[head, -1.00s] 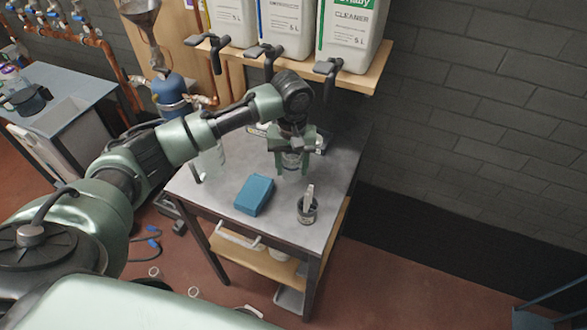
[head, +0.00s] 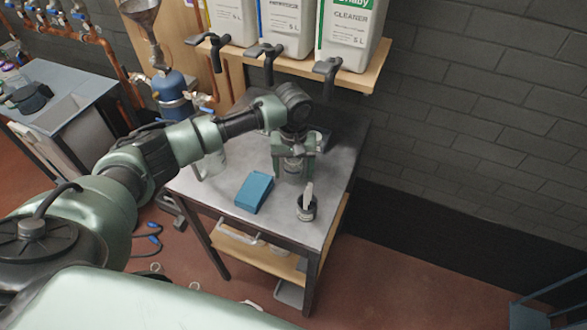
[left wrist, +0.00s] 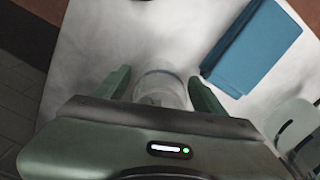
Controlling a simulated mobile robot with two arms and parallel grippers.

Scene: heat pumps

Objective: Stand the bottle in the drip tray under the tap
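My left gripper (head: 293,172) points down over the worktable. Its fingers stand apart on either side of a clear bottle (left wrist: 162,90), with what look like narrow gaps between fingers and bottle. In the head view the bottle shows only in part between the fingers. I cannot see clearly whether its base touches the table. Black-handled taps (head: 328,68) hang below the canister shelf. A dark tray-like thing (head: 321,139), perhaps the drip tray, shows in part behind the gripper. My right gripper is not in view.
A clear container (left wrist: 292,125) stands beyond the block. White canisters (head: 350,35) fill the shelf above. The table's front right corner is bare.

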